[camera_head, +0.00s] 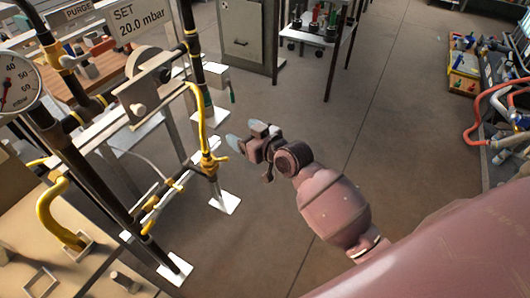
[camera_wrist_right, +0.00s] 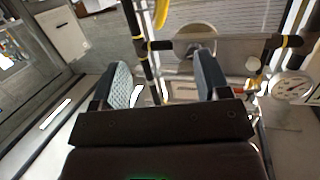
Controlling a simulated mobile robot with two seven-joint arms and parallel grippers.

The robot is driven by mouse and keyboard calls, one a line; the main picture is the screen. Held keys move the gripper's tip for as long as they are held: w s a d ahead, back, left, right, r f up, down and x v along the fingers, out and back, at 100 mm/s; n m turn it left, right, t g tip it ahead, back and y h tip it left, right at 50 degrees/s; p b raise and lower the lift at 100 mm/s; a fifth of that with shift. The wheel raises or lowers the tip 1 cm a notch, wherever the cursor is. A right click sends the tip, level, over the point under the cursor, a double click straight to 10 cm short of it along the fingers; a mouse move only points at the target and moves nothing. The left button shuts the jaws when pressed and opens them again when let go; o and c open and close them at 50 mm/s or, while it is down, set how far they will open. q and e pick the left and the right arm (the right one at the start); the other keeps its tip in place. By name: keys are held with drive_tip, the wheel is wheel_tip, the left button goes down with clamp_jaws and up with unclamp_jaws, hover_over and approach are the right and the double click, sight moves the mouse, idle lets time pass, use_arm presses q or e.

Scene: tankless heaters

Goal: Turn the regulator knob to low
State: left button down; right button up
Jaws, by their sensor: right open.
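The right wrist view shows a round grey disc (camera_wrist_right: 196,38) beyond the fingers. My right gripper (camera_head: 247,136) is open and empty, right of the pipe frame and apart from the knob. Its two pale-blue-padded fingers (camera_wrist_right: 165,82) are spread. My left gripper is out of view.
A pressure gauge (camera_head: 14,84) is at far left; a gauge also shows in the wrist view (camera_wrist_right: 291,86). Yellow-banded black pipes and a yellow hose (camera_head: 200,110) stand left of my gripper. Bare floor (camera_head: 300,95) lies behind it. A cluttered bench (camera_head: 490,90) is at right.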

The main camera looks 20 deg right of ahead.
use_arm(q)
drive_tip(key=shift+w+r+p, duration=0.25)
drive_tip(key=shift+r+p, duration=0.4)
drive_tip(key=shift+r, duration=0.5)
use_arm(e)
drive_tip(key=s+d+f+m+h, duration=0.1)
drive_tip(key=s+d+f, duration=0.2)
drive_tip(key=s, duration=0.2)
drive_tip(key=shift+s+f+g+h, duration=0.3)
drive_tip(key=shift+s+f, duration=0.05)
